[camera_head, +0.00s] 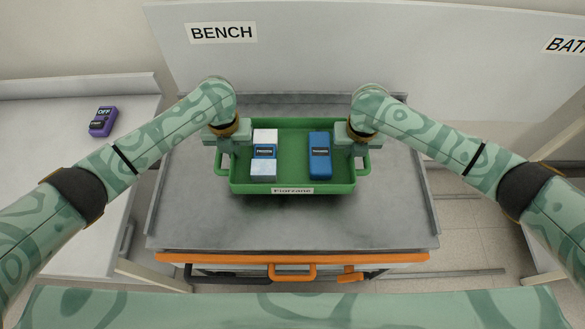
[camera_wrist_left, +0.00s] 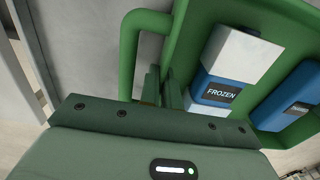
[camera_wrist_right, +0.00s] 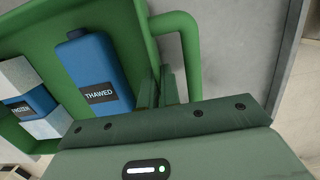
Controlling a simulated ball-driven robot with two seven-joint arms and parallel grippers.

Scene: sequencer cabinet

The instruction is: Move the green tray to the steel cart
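The green tray (camera_head: 287,185), labelled Fiorcane, is over the grey steel top of the cart (camera_head: 200,215), towards its back. I cannot tell whether it rests there or hangs slightly above. Inside it, a white and blue pack marked FROZEN (camera_head: 264,168) lies left and a blue THAWED bottle (camera_head: 319,160) right. My left gripper (camera_wrist_left: 163,85) appears shut on the tray's left rim, inside its handle loop. My right gripper (camera_wrist_right: 158,85) appears shut on the right rim in the same way. In the head view the fingertips are largely hidden.
An orange bar with handles (camera_head: 292,271) runs along the cart's front. A panel with a BENCH sign (camera_head: 222,33) stands behind. A white side table (camera_head: 60,160) at left holds a purple device marked OFF (camera_head: 103,121). The steel top is clear in front of the tray.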

